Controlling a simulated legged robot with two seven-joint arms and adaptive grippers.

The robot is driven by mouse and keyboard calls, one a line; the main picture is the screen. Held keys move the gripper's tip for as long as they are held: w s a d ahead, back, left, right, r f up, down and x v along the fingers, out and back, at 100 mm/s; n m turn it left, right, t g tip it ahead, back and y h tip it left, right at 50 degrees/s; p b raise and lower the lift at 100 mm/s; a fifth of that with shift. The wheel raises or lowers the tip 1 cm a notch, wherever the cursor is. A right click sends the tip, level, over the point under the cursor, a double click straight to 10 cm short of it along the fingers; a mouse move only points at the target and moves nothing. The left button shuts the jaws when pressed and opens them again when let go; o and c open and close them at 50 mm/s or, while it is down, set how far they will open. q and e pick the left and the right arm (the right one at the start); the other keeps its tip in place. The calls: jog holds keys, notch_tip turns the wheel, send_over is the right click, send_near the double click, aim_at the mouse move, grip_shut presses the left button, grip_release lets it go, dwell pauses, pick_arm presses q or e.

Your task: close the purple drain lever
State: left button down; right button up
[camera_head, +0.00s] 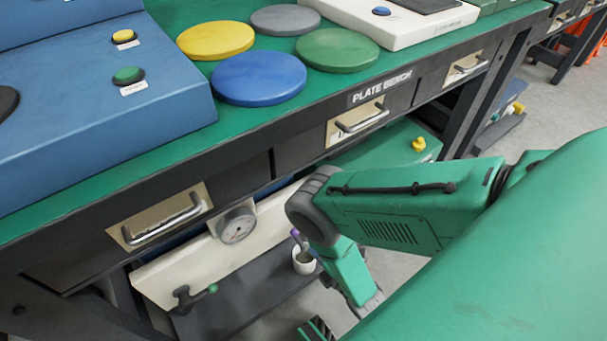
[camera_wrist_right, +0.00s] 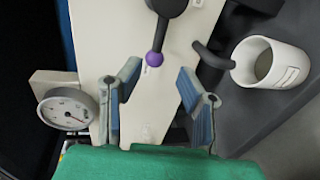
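The purple drain lever shows in the right wrist view as a dark arm ending in a purple ball (camera_wrist_right: 154,59). The dark arm runs up from the ball toward the top edge, in front of a white panel. My right gripper (camera_wrist_right: 158,76) is open, with its two blue-grey fingers apart. The purple ball appears between and just beyond the fingertips, with no contact visible. In the head view the purple tip (camera_head: 295,232) is small, just left of my green right arm, and the rest of the lever is hard to see. My left gripper is not in view.
A white mug (camera_wrist_right: 270,62) stands right of the lever on a dark shelf (camera_head: 235,298). A round gauge (camera_wrist_right: 68,108) sits left of my fingers. A green-tipped lever (camera_head: 212,288) is lower on the white panel. The bench (camera_head: 100,180) with drawer handles overhangs this area.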

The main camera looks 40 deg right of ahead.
jog(key=shift+v, duration=2.35)
jog(key=shift+a, duration=0.15)
